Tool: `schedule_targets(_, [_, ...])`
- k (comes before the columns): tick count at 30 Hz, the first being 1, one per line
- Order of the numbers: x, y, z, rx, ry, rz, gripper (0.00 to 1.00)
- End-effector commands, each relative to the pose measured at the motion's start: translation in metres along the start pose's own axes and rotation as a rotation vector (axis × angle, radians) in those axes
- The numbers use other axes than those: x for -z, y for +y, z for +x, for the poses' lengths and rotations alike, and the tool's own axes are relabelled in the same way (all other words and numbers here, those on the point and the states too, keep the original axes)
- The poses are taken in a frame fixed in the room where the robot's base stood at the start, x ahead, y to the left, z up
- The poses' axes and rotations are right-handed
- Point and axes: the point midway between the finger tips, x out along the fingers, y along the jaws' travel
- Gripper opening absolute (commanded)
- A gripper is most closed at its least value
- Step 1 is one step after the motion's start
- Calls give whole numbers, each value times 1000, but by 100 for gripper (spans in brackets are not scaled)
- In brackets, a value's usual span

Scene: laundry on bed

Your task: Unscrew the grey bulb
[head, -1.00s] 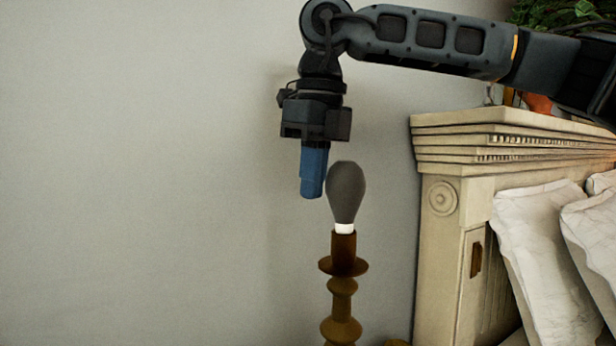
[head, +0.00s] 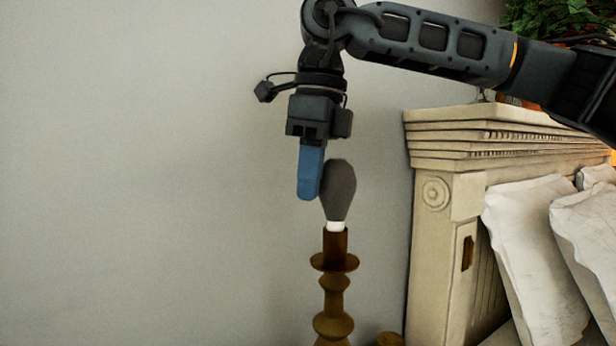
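The grey bulb (head: 338,190) stands upright on top of a brown turned lamp stand (head: 335,262), its white collar showing just above the brown socket. My gripper (head: 309,190) points straight down from the arm at the bulb's upper left. Its blue fingers line up one behind the other, so only one blue shape shows and the gap between them is hidden. The fingertips reach about mid-bulb height. The blue finger's edge meets the bulb's left outline in the picture; I cannot tell whether they touch or one is nearer.
A cream carved headboard (head: 440,222) stands to the right, with white pillows (head: 535,250) leaning against it. Green foliage (head: 553,15) shows at the upper right, behind my arm. The plain grey wall (head: 130,180) fills the left, with free room in front.

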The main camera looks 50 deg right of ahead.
Motion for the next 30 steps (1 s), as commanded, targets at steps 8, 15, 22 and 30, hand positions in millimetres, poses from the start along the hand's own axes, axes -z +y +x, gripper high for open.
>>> schedule_targets(8, [9,3,-1,-24,2,-190,0])
schedule_targets(15, [13,6,-1,-35,3,-297,0])
schedule_targets(22, [14,6,-1,-38,3,-315,0])
schedule_targets(30, [24,9,-3,-68,1,-564,0])
